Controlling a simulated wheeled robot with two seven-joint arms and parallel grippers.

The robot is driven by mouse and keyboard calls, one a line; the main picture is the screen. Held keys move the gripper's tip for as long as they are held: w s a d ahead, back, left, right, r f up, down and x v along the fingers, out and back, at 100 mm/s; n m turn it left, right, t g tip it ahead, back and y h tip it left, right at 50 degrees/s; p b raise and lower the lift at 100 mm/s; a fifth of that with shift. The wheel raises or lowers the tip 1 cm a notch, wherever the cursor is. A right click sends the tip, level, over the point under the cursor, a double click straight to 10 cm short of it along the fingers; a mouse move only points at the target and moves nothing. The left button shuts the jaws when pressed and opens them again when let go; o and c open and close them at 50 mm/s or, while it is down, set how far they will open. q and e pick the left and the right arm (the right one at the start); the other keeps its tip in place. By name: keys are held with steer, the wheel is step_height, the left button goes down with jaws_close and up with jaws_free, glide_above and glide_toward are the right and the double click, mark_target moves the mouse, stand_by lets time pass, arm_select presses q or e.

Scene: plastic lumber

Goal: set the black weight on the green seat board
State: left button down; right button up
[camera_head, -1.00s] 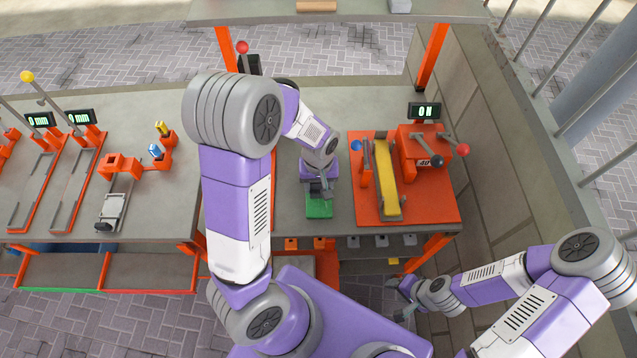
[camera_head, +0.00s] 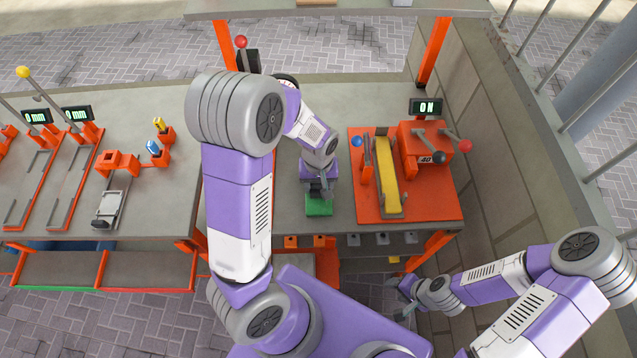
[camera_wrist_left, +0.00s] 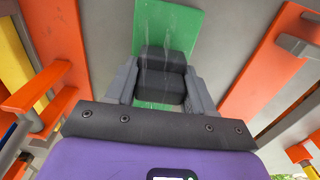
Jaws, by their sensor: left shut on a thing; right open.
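The black weight (camera_wrist_left: 162,75) is a dark block between the two grey fingers of my left gripper (camera_wrist_left: 162,86) in the left wrist view. The fingers are shut on its sides. The green seat board (camera_wrist_left: 165,28) lies directly behind and below the weight. I cannot tell whether the weight touches it. In the head view the green board (camera_head: 319,207) shows just in front of my left gripper (camera_head: 318,190), and the weight is mostly hidden there. My right gripper (camera_head: 402,303) is open and empty, low at the right, away from the board.
An orange fixture plate (camera_head: 430,206) with a yellow board (camera_head: 387,175) and levers stands right of the green board. A display (camera_head: 426,107) reads ON. Further orange fixtures (camera_head: 120,160) stand on the left bench. A wall and railing bound the right.

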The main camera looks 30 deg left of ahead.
arm_select(q)
steer(key=shift+f+b, duration=0.3)
steer(key=shift+f, duration=0.1)
jaws_free()
stand_by(0.4)
steer(key=shift+r, duration=0.15)
step_height(320, 180, up, 7)
steer(key=p, duration=0.6)
stand_by(0.5)
